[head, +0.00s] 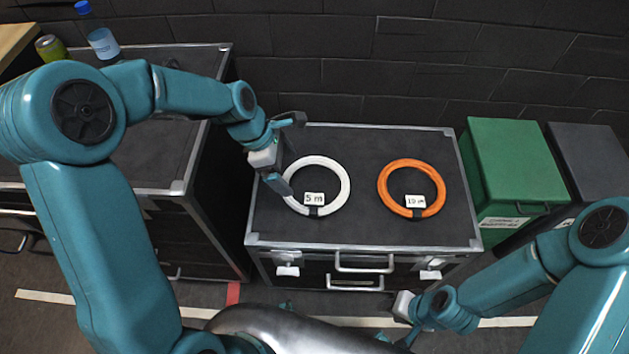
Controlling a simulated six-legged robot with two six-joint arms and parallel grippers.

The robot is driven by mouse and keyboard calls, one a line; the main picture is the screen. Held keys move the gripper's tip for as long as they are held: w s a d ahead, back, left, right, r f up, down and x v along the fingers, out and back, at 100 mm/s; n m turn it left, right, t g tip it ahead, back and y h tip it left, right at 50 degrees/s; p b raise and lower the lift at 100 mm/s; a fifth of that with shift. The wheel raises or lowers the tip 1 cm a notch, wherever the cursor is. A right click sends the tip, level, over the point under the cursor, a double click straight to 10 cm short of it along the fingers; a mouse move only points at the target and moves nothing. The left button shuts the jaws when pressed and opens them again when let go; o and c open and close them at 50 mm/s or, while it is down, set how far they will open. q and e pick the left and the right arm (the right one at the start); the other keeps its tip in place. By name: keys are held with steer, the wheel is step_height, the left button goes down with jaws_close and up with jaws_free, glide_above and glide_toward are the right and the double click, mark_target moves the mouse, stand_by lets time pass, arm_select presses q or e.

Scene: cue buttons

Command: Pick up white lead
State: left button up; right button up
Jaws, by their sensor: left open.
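The white lead (341,174) is a coiled ring lying flat on the black case, left of the middle, with a tag reading "5 m". An orange lead (411,164) lies to its right with a tag that seems to read "10 m". My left gripper (289,158) is open at the left edge of the white lead and hides part of that edge. I cannot tell whether it touches the lead. My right gripper (400,325) is low in front of the case, partly hidden, and its jaws are not clear.
The black case (366,140) has a metal rim and front handles. A green box (513,160) and a dark grey box (590,160) stand to the right. A larger black case (150,165) at the left bears a bottle (103,43) and a green can (50,47). A dark brick wall is behind.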

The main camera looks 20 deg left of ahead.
arm_select(q)
glide_above(314, 202)
steer(key=s+a, duration=0.1)
steer(key=a, duration=0.1)
steer(key=f, duration=0.9)
steer(key=shift+s+f, duration=0.2)
steer(key=shift+f, duration=0.15)
steer(key=x, duration=0.5)
steer(key=shift+w+a+f, duration=0.2)
steer(key=shift+w+f, duration=0.15)
steer(key=shift+r, duration=0.1)
jaws_close()
